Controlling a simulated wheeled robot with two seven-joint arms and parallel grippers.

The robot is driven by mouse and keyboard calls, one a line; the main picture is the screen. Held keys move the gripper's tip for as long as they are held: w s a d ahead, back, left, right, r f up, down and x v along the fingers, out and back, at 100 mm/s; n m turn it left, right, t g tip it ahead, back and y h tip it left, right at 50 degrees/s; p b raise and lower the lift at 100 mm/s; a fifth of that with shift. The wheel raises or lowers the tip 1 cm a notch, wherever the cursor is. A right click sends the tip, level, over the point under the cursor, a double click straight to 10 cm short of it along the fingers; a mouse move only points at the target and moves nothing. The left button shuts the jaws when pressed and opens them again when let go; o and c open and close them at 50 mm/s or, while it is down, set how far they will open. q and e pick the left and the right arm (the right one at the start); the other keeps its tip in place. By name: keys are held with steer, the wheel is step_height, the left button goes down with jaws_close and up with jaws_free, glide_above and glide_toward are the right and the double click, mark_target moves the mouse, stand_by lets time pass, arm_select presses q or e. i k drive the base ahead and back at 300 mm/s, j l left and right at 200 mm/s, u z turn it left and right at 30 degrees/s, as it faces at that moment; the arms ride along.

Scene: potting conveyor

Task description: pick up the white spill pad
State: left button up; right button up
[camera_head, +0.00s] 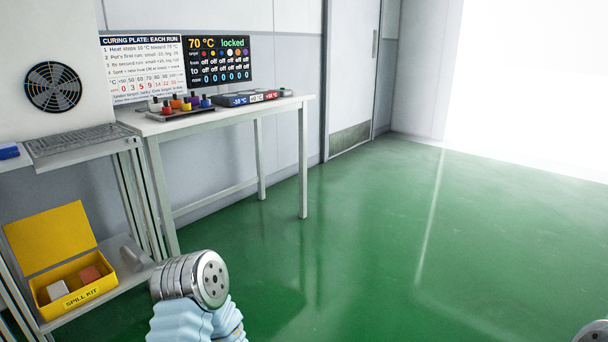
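A whitish block (57,291), which looks like the white spill pad, sits in the left part of an open yellow box (84,293) labelled SPILL KIT. A reddish-brown block (91,274) sits beside it on the right. The box's yellow lid (50,238) stands raised at the back. The box is on the low shelf at lower left. A metal joint of my arm with a pale blue sleeve shows to the right of the box, apart from it. No fingers of my left or right gripper show.
A white table (220,119) holds several coloured pegs and a row of labelled blocks (248,97). Above the kit is a shelf with a metal grate (80,142). A grey item (132,257) lies right of the box. The green floor (400,240) is clear.

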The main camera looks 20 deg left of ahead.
mark_target(58, 290)
steer(key=i+j+u, duration=0.15)
steer(key=i+u, duration=0.75)
steer(key=i+l+u, duration=0.25)
steer(key=i+u, duration=0.2)
steer(key=i, duration=0.1)
